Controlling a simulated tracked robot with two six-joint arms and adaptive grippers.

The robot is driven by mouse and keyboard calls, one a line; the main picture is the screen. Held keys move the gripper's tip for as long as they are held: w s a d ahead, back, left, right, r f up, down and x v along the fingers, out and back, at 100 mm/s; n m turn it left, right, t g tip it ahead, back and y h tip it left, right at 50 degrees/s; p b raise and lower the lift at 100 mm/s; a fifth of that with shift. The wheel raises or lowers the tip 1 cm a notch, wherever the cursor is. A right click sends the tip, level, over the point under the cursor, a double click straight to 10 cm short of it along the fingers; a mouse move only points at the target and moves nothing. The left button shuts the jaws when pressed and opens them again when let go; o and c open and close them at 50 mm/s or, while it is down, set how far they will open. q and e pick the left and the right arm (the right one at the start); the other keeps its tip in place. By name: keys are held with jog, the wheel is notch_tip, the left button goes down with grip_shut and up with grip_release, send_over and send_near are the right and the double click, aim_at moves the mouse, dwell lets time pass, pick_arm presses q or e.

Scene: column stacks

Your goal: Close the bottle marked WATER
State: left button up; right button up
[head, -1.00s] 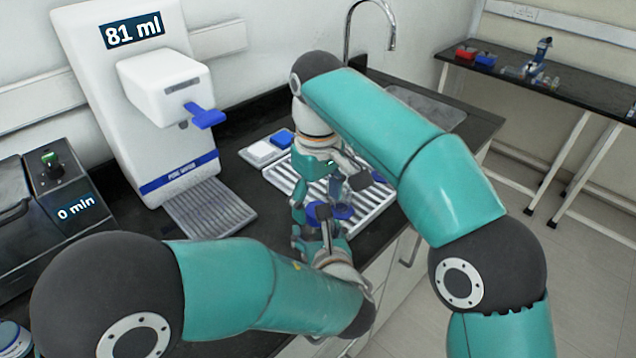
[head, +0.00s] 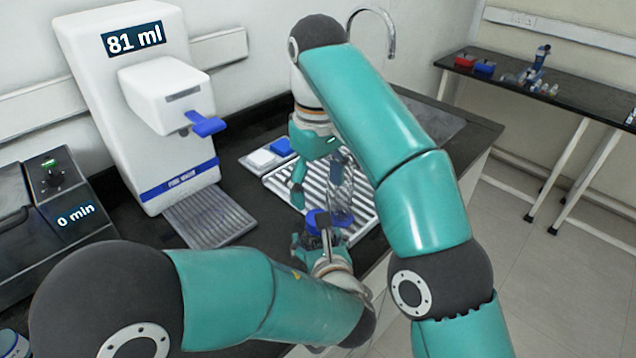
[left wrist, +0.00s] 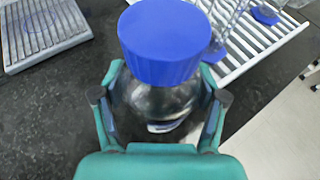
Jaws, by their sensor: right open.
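A clear bottle (left wrist: 158,104) with a blue screw cap (left wrist: 160,45) stands upright between the fingers of my left gripper (left wrist: 160,88), which is shut on it below the cap. The cap sits on the bottle's neck. A pale label patch shows on the bottle, but no word can be read. In the head view the cap (head: 317,221) shows above my left gripper (head: 318,243), while the glass is mostly hidden. My right gripper (head: 322,172) is open above and behind the cap, apart from it; part of it is hidden by its arm.
A white ribbed tray (head: 275,183) lies behind the bottle, with clear glassware (head: 341,190) with blue feet on it. The water dispenser (head: 135,110) reads 81 ml; its grille (head: 210,217) lies left.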

pick_arm(q)
jog(key=o, duration=0.4)
jog(key=v, duration=1.2)
dwell(0.3)
